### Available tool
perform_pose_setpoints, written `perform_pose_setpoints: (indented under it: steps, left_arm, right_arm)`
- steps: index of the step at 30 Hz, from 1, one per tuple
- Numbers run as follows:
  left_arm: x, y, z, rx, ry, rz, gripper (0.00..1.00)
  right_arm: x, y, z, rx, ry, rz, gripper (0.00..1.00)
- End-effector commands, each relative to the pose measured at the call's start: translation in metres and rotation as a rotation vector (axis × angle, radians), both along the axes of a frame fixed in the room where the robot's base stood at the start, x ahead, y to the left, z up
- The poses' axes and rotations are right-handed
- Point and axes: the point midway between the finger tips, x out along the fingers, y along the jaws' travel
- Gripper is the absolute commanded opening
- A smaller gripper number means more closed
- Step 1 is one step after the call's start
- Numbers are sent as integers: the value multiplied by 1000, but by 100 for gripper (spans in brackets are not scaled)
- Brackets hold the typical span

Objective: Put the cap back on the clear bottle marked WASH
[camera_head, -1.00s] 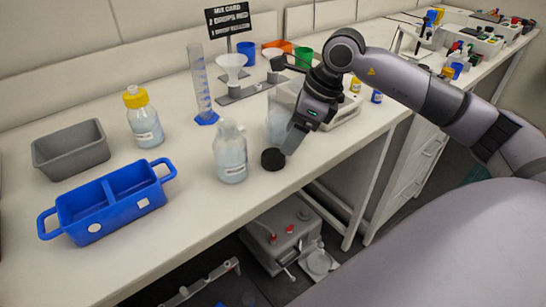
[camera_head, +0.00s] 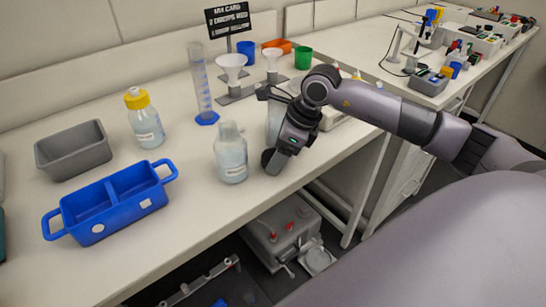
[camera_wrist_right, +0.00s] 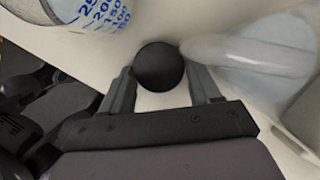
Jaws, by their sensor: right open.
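The clear bottle (camera_head: 231,156) stands upright and open-topped on the bench, its label too small to read. A part of a clear vessel with blue graduations (camera_wrist_right: 92,14) shows at the top left of the right wrist view. The black round cap (camera_head: 267,157) lies on the bench just right of the bottle, partly hidden by my right gripper (camera_head: 275,161). In the right wrist view the cap (camera_wrist_right: 159,66) sits between the tips of the open fingers (camera_wrist_right: 162,85). I cannot tell whether either finger touches it. My left gripper is not in view.
A yellow-capped bottle (camera_head: 145,119), a grey bin (camera_head: 72,152) and a blue two-part caddy (camera_head: 112,205) stand to the left. A measuring cylinder (camera_head: 202,85) and funnels (camera_head: 231,64) stand behind. A clear vessel (camera_head: 276,118) is close behind the gripper. The bench's front edge is near.

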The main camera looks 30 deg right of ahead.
Motion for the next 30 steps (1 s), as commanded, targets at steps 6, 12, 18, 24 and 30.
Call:
perform_pose_setpoints:
  steps: [6,12,18,24,30]
  left_arm:
    - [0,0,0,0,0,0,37]
    - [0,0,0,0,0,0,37]
    - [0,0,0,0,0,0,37]
    - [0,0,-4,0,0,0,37]
    - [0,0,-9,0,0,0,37]
  right_arm:
    - [0,0,0,0,0,0,49]
    - [0,0,0,0,0,0,27]
    - [0,0,0,0,0,0,27]
    - [-4,-1,4,-1,-1,0,27]
    - [-7,-1,27,0,-5,0,27]
